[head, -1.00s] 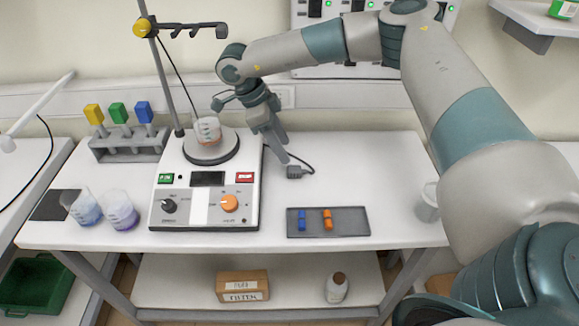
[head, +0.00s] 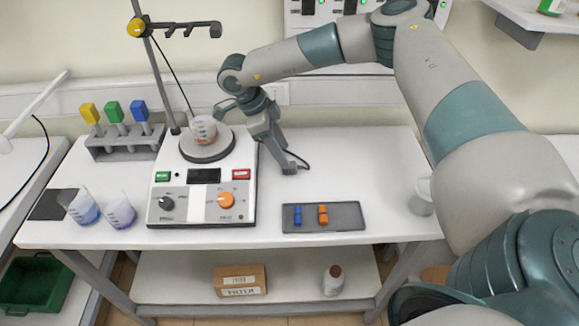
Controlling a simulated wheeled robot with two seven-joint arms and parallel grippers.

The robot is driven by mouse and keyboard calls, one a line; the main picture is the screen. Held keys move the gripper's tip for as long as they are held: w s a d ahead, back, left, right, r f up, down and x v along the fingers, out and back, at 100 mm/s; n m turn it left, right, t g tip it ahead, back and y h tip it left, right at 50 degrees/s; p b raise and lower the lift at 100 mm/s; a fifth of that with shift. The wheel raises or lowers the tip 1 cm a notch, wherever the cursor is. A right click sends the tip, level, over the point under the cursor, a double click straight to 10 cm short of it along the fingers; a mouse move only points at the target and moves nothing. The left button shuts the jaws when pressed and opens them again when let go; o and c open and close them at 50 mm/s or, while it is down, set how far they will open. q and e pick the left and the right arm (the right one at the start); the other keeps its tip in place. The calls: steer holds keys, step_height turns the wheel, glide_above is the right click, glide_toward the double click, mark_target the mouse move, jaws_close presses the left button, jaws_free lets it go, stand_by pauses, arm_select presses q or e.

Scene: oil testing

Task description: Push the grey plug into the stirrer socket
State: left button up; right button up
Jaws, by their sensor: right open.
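The white stirrer (head: 240,160) stands on the bench, with a round grey plate on top and knobs on its front. Its socket does not show. My right gripper (head: 286,163) is open and reaches down to the bench just right of the stirrer. The grey plug lies there at the fingertips and is mostly hidden by them. Its dark cable (head: 308,158) loops behind on the bench. I cannot tell whether the fingers touch the plug. My left gripper is out of view.
A beaker (head: 203,129) stands on the stirrer plate beside an upright stand rod (head: 160,75). A dark tray (head: 345,217) with blue and orange pieces lies in front right. Two beakers (head: 120,210) stand at left.

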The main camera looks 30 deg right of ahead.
steer(key=p+x, duration=0.2)
steer(key=x, duration=0.1)
steer(key=shift+s+a+f, duration=0.1)
steer(key=shift+s+f, duration=0.15)
steer(key=shift+f, duration=0.6)
steer(key=c, duration=1.1)
